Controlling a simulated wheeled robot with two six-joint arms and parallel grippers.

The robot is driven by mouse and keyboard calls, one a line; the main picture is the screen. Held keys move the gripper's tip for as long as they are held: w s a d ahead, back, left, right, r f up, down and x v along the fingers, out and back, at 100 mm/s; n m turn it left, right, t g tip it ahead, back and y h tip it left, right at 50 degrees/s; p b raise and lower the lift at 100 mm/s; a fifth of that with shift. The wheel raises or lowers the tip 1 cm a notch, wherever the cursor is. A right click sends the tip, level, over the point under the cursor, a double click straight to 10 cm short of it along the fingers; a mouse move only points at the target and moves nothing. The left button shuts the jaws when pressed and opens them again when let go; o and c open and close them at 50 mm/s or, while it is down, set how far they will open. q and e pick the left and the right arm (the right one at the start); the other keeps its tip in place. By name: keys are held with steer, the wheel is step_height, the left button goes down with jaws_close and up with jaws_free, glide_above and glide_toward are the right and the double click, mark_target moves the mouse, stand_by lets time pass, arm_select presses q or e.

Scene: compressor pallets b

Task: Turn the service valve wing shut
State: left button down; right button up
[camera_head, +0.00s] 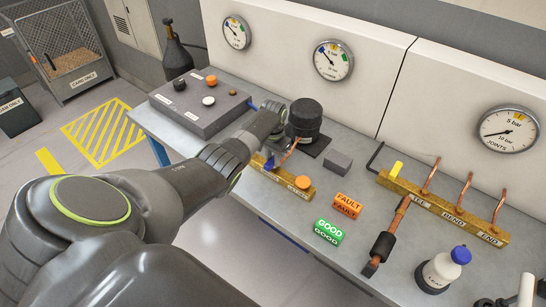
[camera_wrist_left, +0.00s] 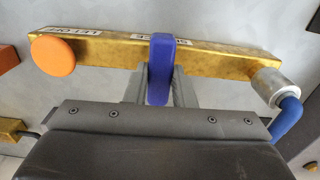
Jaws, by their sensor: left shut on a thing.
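The brass valve bar (camera_head: 283,183) lies on the bench, its left end partly hidden behind my left arm. In the left wrist view the bar (camera_wrist_left: 215,55) runs across the top, with an upright blue wing (camera_wrist_left: 161,62) standing crosswise to its length. My left gripper (camera_wrist_left: 160,88) is shut on this blue wing, one finger on each side. In the head view my left gripper (camera_head: 268,160) is mostly hidden by its own wrist. A round orange knob (camera_wrist_left: 53,55) sits near one end of the bar, apart from the gripper. My right gripper is not in view.
A black compressor (camera_head: 305,118) stands just behind the bar. A grey control box (camera_head: 200,112) is to the left. FAULT (camera_head: 346,205) and GOOD (camera_head: 329,231) blocks lie to the right, before a brass rack (camera_head: 430,203). A silver fitting with a blue hose (camera_wrist_left: 288,115) joins the bar.

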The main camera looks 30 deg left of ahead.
mark_target(273, 159)
arm_select(q)
steer(key=shift+w+r+m, duration=0.1)
steer(key=shift+m, duration=0.2)
steer(key=c, duration=1.2)
jaws_free()
steer(key=shift+r, duration=0.5)
step_height(273, 159, up, 16)
steer(key=b, duration=0.2)
steer(key=shift+r+b, duration=0.15)
steer(key=shift+b, duration=0.15)
